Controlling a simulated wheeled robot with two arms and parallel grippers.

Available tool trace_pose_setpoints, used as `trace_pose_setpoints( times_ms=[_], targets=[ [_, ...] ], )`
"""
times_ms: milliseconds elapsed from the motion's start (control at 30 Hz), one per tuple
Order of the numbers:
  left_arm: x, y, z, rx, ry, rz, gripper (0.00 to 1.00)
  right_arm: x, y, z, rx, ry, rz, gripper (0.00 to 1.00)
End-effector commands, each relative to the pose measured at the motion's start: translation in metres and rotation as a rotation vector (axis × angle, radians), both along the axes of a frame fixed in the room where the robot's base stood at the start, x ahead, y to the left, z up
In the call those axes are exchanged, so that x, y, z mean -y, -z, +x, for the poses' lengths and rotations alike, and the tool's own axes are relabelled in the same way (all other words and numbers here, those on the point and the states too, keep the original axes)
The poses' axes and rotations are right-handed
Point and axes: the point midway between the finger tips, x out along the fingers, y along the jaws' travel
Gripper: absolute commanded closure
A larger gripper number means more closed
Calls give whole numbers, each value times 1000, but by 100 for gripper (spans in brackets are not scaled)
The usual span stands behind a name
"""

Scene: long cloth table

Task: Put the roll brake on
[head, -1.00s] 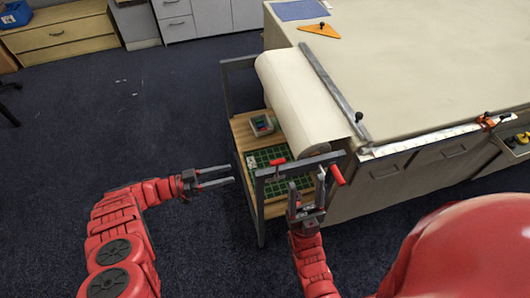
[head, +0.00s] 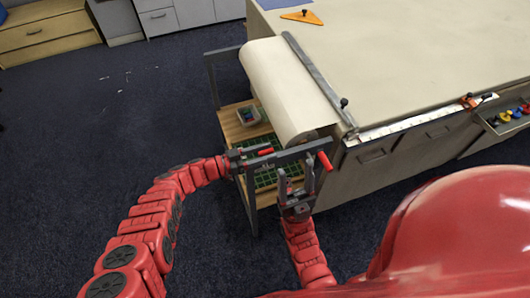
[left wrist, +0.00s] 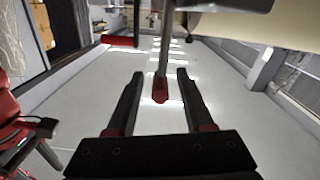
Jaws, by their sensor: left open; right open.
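The cloth roll (head: 285,85) lies in a rack at the table's end. A short lever with a small red grip (head: 266,151), which looks like the roll brake, sits at the rack's near bar. My left gripper (head: 271,156) reaches it from the left, with its fingers partly hidden against the bar. In the left wrist view a rod with a red tip (left wrist: 160,92) stands between the open fingers of my left gripper (left wrist: 160,74), with gaps on both sides. My right gripper (head: 297,192) is open and upright below the bar, with nothing between its fingers.
A larger red handle (head: 325,160) sticks out at the bar's right end, near my right gripper. A wooden shelf (head: 232,127) below the roll holds a small box (head: 249,117) and a green grid mat (head: 265,178). The floor to the left is clear.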

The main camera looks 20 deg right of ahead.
Motion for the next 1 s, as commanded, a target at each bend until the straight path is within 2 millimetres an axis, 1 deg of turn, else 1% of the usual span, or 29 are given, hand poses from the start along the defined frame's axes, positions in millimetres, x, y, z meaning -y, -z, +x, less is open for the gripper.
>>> trace_pose_setpoints(
  times_ms=[200, 267, 300, 367, 500, 1000],
  targets=[
    [0, 0, 0, 0, -1, 0, 48, 0, 0, 0, 0, 0, 0, 43],
    [0, 0, 0, 0, -1, 0, 57, 0, 0, 0, 0, 0, 0, 43],
    [0, 0, 0, 0, -1, 1, 64, 0, 0, 0, 0, 0, 0, 43],
    [0, 0, 0, 0, -1, 1, 75, 0, 0, 0, 0, 0, 0, 43],
    [0, 0, 0, 0, -1, 1, 100, 0, 0, 0, 0, 0, 0, 43],
    [0, 0, 0, 0, -1, 1, 100, 0, 0, 0, 0, 0, 0, 43]
  ],
)
